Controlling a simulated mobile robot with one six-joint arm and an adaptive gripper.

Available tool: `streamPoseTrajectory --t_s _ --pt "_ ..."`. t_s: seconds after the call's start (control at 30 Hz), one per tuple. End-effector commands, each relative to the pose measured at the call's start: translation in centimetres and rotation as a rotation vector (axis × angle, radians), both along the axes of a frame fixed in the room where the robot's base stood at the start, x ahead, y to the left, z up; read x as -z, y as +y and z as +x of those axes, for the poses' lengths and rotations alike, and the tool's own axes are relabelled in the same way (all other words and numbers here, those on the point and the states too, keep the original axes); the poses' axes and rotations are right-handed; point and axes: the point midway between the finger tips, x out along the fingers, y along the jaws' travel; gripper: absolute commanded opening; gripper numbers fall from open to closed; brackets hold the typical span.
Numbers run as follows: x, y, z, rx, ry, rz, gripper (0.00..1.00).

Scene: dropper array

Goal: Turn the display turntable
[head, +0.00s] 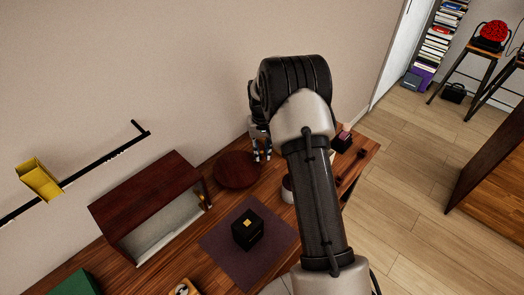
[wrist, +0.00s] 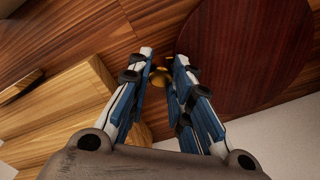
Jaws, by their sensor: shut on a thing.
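The display turntable is a dark red-brown round disc (head: 236,170) on the wooden table in the head view. In the wrist view the disc (wrist: 245,45) fills the upper right. A small brass knob (wrist: 159,76) shows between my fingers at the disc's left edge. My gripper (wrist: 163,60) is shut on this knob, with a finger on each side of it. In the head view my gripper (head: 262,156) reaches down at the disc's right edge, and the knob cannot be made out there.
A dark wooden box-shaped shelf (head: 145,200) stands left of the disc. A black cube (head: 248,232) with a yellow top mark sits on a purple mat (head: 218,243) in front. A light wooden block (wrist: 65,115) lies left of my fingers in the wrist view.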

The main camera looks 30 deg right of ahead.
Motion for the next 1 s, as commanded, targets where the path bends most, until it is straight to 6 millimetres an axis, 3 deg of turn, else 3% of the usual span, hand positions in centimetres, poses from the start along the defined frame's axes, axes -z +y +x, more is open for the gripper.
streamPoseTrajectory --t_s 0.13,0.67,1.0 --pt "0.0 0.0 0.0 0.000 0.000 0.000 0.00" --pt "0.0 0.0 -0.1 0.009 0.000 0.000 0.00" --pt "-0.1 0.1 -1.7 0.161 0.001 0.000 0.00"
